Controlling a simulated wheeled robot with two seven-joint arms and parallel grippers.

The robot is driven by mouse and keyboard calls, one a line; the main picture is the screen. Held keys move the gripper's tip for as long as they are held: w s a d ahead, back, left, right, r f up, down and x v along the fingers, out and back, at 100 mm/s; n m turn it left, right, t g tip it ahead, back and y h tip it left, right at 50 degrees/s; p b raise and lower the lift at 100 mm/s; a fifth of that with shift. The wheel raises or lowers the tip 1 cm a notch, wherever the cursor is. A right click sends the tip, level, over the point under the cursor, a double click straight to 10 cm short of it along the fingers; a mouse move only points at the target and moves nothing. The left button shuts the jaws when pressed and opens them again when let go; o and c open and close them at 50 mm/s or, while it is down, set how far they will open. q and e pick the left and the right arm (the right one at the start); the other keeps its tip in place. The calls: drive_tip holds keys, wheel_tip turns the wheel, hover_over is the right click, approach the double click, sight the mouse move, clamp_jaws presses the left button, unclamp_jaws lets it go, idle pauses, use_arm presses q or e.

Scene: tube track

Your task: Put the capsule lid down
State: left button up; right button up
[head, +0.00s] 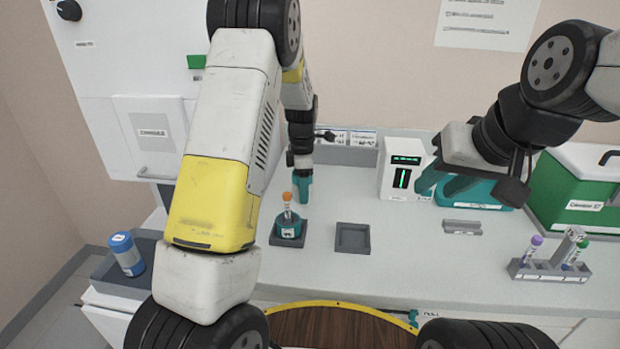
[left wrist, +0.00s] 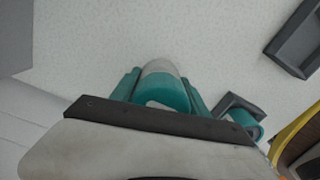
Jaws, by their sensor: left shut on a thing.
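My left gripper (head: 303,190) points down over the counter, behind the capsule body. In the left wrist view its teal fingers (left wrist: 163,92) are shut on the capsule lid (left wrist: 160,70), a rounded teal and pale grey piece. In the head view I cannot make the lid out from the fingers. The teal capsule body (head: 289,229) stands on a dark square holder (head: 277,241) with an orange-capped tube (head: 287,205) upright in it. An empty dark square holder (head: 353,238) lies to its right.
A white device with a green display (head: 400,168) stands at the back. A blue-capped jar (head: 127,254) stands at the left. Counter around the empty holder is clear.

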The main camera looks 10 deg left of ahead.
use_arm(q)
drive_tip(key=o, duration=1.6)
drive_tip(key=shift+c, duration=0.2)
wheel_tip(320, 180, up, 12)
drive_tip(key=s+a+r+m+t+h, duration=0.2)
drive_tip(key=s+r+m+t, duration=0.1)
drive_tip(key=s+r+m, duration=0.95)
drive_tip(key=s+m+t, duration=0.3)
drive_tip(key=s+m, duration=0.6)
drive_tip(key=s, duration=0.7)
drive_tip(key=shift+s+d+f, duration=0.15)
drive_tip(key=shift+s+f, duration=0.1)
drive_tip(key=shift+f, duration=0.1)
